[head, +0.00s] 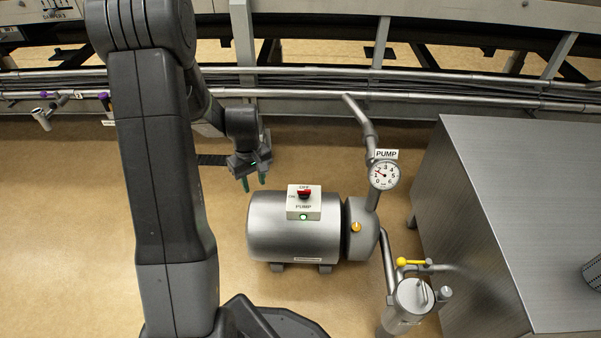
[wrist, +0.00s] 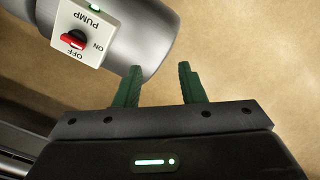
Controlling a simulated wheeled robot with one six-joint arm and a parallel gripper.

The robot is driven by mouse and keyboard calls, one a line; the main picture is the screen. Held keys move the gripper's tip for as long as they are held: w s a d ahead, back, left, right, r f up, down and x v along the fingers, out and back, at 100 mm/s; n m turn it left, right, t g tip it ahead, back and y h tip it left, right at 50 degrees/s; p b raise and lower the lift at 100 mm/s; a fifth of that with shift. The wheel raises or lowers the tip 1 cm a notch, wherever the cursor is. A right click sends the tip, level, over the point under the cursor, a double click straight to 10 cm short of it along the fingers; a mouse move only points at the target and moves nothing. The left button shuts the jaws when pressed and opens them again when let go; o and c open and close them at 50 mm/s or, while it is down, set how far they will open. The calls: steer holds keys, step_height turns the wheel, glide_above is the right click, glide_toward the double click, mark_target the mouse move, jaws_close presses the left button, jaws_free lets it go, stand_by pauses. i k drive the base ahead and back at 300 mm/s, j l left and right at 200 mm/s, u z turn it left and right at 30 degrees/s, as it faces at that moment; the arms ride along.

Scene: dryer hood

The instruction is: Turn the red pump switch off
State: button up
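The red pump switch (head: 304,192) is a knob on a white box (head: 314,213) on top of a grey cylindrical pump (head: 272,230). OFF is printed above the knob, ON at its left. I cannot tell surely which mark the knob points to. The lamp (head: 304,217) below it glows green. In the wrist view the switch (wrist: 73,40) is at the upper left, turned around, with its lamp (wrist: 95,6) lit. My gripper (head: 254,183) is left of the box, apart from it. Its two green fingers (wrist: 160,84) are spread with nothing between.
A round pump gauge (head: 384,175) stands on a pipe right of the pump. A canister with a yellow-handled valve (head: 411,262) and a large metal cabinet (head: 500,220) are further right. Pipes and rails (head: 300,82) run along the back. Floor at the left is clear.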

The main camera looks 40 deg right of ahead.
mark_target(303, 194)
steer(key=i+z, duration=0.35)
steer(key=i+j+z, duration=0.15)
steer(key=z, duration=0.2)
steer(key=i+j+z, duration=0.2)
steer(key=i+z, duration=0.15)
steer(key=z, duration=0.2)
